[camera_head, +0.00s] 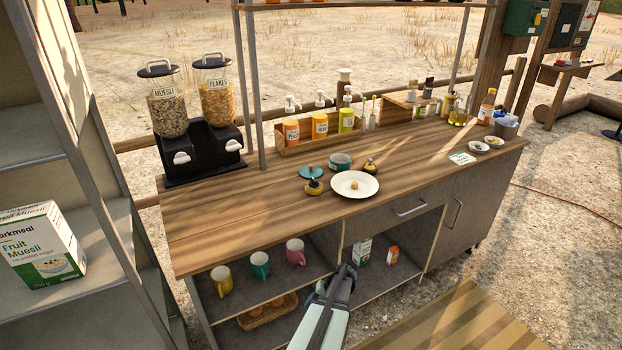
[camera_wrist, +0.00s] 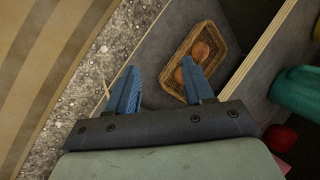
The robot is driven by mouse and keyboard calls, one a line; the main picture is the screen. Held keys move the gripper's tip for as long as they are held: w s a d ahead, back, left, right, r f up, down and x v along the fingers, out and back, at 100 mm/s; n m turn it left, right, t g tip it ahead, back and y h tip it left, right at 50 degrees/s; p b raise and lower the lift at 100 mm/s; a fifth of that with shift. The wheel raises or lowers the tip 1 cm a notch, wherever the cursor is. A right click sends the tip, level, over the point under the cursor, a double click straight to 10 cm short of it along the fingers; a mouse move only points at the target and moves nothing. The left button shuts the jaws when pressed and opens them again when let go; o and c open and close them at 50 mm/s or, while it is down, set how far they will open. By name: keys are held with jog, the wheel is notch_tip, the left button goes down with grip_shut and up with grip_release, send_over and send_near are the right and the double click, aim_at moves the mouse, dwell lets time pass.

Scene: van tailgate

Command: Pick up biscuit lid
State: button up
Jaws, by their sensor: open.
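A flat round teal lid (camera_head: 311,172) with a small brown knob lies on the wooden counter; I take it for the biscuit lid. A low teal pot (camera_head: 340,161) stands just right of it. My gripper (camera_head: 346,270) is low in front of the counter's open shelves, well below and apart from the lid. In the wrist view my gripper (camera_wrist: 160,80) is open, with nothing between its blue fingers. The lid and the pot are out of the wrist view.
A white plate (camera_head: 354,184) and small dark-yellow pots (camera_head: 314,187) crowd the lid's right and front. Cereal dispensers (camera_head: 190,115) and a metal post (camera_head: 254,90) stand behind left. Mugs (camera_head: 260,264) and a basket of rolls (camera_wrist: 200,60) fill the shelves. The counter's left front is clear.

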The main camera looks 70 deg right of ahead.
jog(key=s+d+r+m+h, duration=0.15)
jog(key=s+d+r, duration=0.3)
jog(key=s, duration=0.65)
jog(key=s+d+r+m+h, duration=0.1)
jog(key=s+d+r+h, duration=0.3)
jog(key=s, duration=0.7)
jog(key=s+d+r+m+h, duration=0.15)
jog(key=s+d, duration=0.45)
jog(key=s, duration=0.6)
jog(key=s+d+r+n+g+h, duration=0.1)
jog(key=s+d+r+n+h, duration=0.2)
jog(key=d+r, duration=1)
jog(key=s+d+r+n+g+h, duration=0.1)
jog(key=s+d+r+n+g, duration=0.15)
jog(key=d+r+n, duration=0.95)
jog(key=w+r+m, duration=0.5)
jog(key=r+m, duration=0.1)
jog(key=r, duration=0.4)
notch_tip(320, 180, up, 8)
jog(key=m+g+y, duration=0.2)
jog(key=m+y, duration=0.5)
jog(key=y, duration=0.2)
send_over(311, 165)
jog(key=f, duration=0.7)
jog(key=shift+w+d+f, duration=0.1)
jog(key=shift+d+f, duration=0.1)
jog(key=shift+d, duration=0.05)
jog(key=shift+a+f, duration=0.2)
jog(key=shift+f, duration=2.45)
